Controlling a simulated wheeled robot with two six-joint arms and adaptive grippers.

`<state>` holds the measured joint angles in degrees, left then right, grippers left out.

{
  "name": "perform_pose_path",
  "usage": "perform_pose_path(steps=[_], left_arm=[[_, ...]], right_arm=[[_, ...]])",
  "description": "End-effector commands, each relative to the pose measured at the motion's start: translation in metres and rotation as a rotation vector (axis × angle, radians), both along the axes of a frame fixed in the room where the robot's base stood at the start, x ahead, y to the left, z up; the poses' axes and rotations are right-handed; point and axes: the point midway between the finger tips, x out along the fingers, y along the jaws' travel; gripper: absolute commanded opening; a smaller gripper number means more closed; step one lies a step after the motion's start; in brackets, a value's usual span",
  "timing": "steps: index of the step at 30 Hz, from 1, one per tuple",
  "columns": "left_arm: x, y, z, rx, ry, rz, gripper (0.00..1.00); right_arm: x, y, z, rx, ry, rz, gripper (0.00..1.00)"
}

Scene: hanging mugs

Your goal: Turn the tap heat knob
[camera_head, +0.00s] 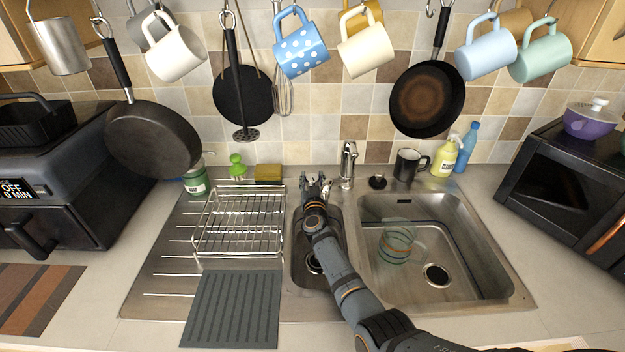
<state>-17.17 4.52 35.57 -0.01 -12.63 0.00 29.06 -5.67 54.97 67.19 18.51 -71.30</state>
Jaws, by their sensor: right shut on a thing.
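The chrome tap (348,163) stands upright behind the sink, between the small and large basins. My right gripper (316,181) is just left of the tap, above the back edge of the small basin. It is shut on what appears to be the tap heat knob, which its fingers mostly hide, so I cannot tell how far the knob is turned. A small dark round fitting (377,181) sits right of the tap. My left gripper is not in view.
A wire dish rack (240,222) stands left of the small basin (300,262). A black mug (407,165), a yellow spray bottle (445,158) and a blue bottle (467,146) stand right of the tap. A glass (397,242) is in the large basin. Mugs and pans hang above.

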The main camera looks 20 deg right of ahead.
Motion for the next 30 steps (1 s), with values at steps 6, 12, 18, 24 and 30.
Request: perform_pose_path(steps=[6, 12, 18, 24, 30], left_arm=[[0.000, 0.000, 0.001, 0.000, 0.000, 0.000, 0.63], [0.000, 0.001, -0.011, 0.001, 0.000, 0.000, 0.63], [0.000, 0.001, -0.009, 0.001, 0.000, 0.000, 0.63], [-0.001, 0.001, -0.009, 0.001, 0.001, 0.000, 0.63], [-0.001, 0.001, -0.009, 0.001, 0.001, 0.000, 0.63]], right_arm=[[-0.001, -0.002, 0.000, -0.004, -0.001, 0.081, 0.12], [0.000, -0.001, -0.002, -0.001, -0.001, 0.185, 0.11], [0.000, -0.001, -0.001, 0.002, 0.002, 0.191, 0.11], [0.000, -0.001, -0.001, 0.001, 0.002, 0.190, 0.59], [0.000, -0.001, 0.000, 0.001, 0.001, 0.190, 0.67]])
